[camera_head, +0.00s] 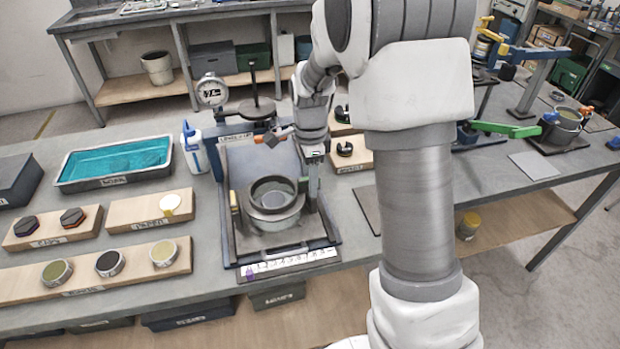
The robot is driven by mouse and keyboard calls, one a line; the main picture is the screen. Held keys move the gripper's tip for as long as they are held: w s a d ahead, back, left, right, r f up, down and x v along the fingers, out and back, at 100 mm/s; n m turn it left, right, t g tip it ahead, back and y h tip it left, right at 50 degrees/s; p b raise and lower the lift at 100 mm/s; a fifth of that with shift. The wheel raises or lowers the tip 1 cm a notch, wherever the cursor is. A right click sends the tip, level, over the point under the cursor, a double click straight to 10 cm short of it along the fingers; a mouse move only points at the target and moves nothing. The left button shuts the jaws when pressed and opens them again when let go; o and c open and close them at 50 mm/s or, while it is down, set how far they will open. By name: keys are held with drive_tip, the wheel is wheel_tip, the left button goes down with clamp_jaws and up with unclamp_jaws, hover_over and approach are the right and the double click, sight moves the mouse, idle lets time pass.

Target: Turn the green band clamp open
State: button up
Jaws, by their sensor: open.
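A bright green lever-like bar (505,129) lies at the right of the table, its right end close to a dark round pot (567,119); it is the clearest green part that could be the band clamp. My gripper (313,185) points down at the right side of a grey ring-shaped vessel (273,203) in a dark tray fixture, left of my arm and well apart from the green bar. The gripper is open. Its fingertips are small here, and I cannot tell whether they touch the vessel's side. My arm hides part of the table between them.
A teal-filled tray (115,163), a white bottle (193,150) and wooden boards with caps and jars (97,268) stand at left. A dial gauge (212,92) rises behind the fixture. A blue lever stand (535,60) is at back right. A flat grey plate (534,165) lies at right.

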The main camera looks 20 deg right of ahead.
clamp_jaws()
drive_tip(key=shift+n, duration=0.3)
drive_tip(key=n, duration=0.3)
drive_tip(key=shift+n, duration=0.4)
drive_tip(key=n, duration=0.9)
drive_tip(key=shift+p, duration=0.4)
drive_tip(key=shift+n, duration=2.3)
drive_tip(key=shift+d, duration=0.1)
unclamp_jaws()
drive_tip(key=shift+s, duration=0.1)
